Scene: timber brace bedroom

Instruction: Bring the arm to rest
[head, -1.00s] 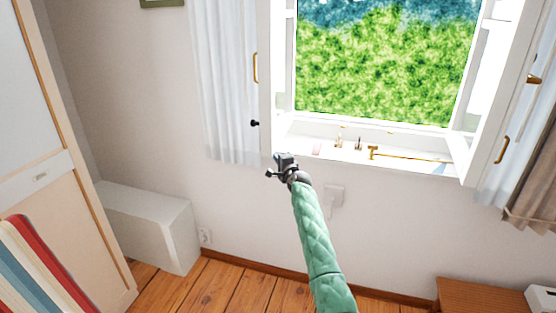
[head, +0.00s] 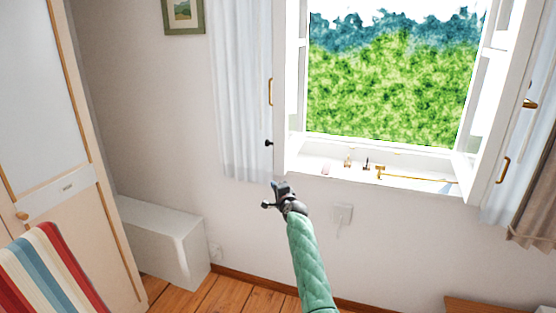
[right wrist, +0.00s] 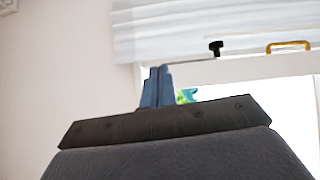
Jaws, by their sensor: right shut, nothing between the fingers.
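My right arm, in a green quilted sleeve (head: 308,262), reaches up from the bottom of the head view. My right gripper (head: 273,194) is in front of the wall, below and left of the open window. It is shut and empty. In the right wrist view its blue fingers (right wrist: 156,87) stand together above the dark gripper body. A pale curtain and part of the window frame show behind them. My left gripper is not in view.
The window (head: 392,85) is open inward, with small items along its sill (head: 335,170). A white box (head: 165,235) stands by the wall at left, near a wardrobe (head: 60,140) and a striped chair back (head: 50,270). A wooden furniture top (head: 475,305) shows at lower right.

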